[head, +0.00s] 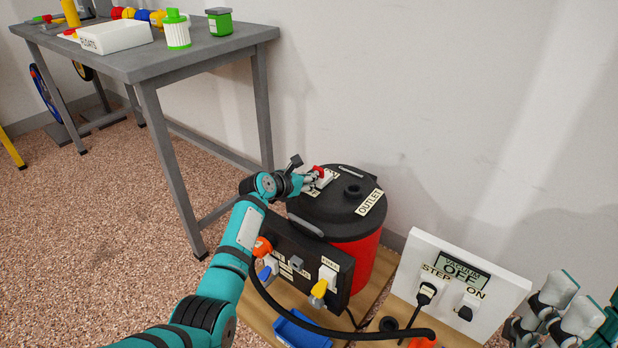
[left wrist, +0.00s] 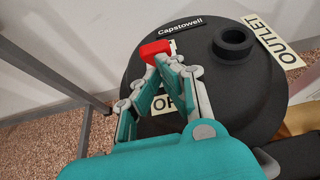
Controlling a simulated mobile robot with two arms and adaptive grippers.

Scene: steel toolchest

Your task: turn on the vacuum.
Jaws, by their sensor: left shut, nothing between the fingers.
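The vacuum (head: 355,250) has a red body and a black lid and stands near the wall. A red switch piece (head: 318,170) sits on its lid by a partly hidden white label; it also shows in the left wrist view (left wrist: 157,48). My left gripper (head: 308,181) is shut and empty over the lid, its fingertips (left wrist: 164,60) right at the red piece; I cannot tell whether they touch. A label beginning "O" (left wrist: 163,104) is partly hidden behind the fingers. My right gripper (head: 560,315) shows only in part at the lower right corner.
A white panel (head: 410,262) reads "VACUUM OFF", with STEP and ON labels and plugs. A black board (head: 283,235) with coloured plugs stands before the vacuum. A blue tray (head: 300,332) and a black hose (head: 350,334) lie in front. A steel table (head: 190,55) stands left.

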